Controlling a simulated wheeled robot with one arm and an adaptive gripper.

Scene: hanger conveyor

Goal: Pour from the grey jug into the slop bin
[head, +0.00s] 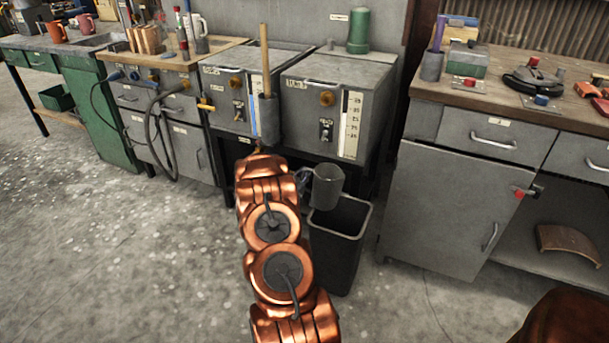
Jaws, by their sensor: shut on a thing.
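The grey jug (327,188) is in the head view, just right of my copper arm. It is above the opening of the dark slop bin (335,258) in the picture. The jug looks near upright, perhaps slightly tilted. My gripper (306,178) is at the jug's left side, shut on it, and mostly hidden behind the arm. The bin stands on the floor, its left side partly covered by my arm. I cannot see into the jug or the bin, and no stream of liquid shows.
Two grey control boxes (360,88) stand behind the bin. A grey cabinet with a wooden top (450,205) is close on the bin's right. A drawer unit with hoses (165,120) is at the left. Open concrete floor (120,245) lies left and in front.

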